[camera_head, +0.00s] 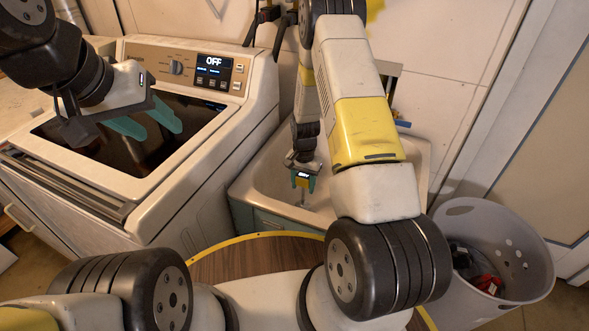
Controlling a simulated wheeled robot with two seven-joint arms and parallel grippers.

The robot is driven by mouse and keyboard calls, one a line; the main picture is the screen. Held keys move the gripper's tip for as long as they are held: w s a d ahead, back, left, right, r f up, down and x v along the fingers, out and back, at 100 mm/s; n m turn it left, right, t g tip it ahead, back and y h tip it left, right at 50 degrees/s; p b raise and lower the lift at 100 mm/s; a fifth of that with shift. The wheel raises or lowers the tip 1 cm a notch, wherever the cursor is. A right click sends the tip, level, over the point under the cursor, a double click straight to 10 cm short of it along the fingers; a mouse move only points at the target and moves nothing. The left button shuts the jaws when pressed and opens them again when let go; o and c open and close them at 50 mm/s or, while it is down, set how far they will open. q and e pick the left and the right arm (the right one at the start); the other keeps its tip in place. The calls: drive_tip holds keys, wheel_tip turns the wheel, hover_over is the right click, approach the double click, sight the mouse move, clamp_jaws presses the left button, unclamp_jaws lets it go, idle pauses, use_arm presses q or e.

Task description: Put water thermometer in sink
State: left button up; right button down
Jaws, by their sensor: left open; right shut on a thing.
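The sink (262,183) is a pale basin on a teal cabinet against the back wall. My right arm reaches over it, and my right gripper (303,186) is down inside the basin area with teal fingers shut on the water thermometer (303,179). The thermometer looks small and yellowish with a dark display, and a thin stem seems to point down. I cannot tell whether it touches the basin floor. My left gripper (163,127) is open and empty above the washing machine's dark lid.
The white washing machine (205,160) stands left of the sink, its panel reading OFF. A grey basket (480,222) with dark and red items stands at the right. A round brown wooden surface (250,260) with a yellow edge is in front.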

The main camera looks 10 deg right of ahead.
sight(302, 205)
drive_tip(key=shift+w+a+f, duration=0.1)
drive_tip(key=shift+w+f, duration=0.1)
drive_tip(key=shift+f, duration=1.65)
drive_tip(key=c, duration=0.7)
unclamp_jaws()
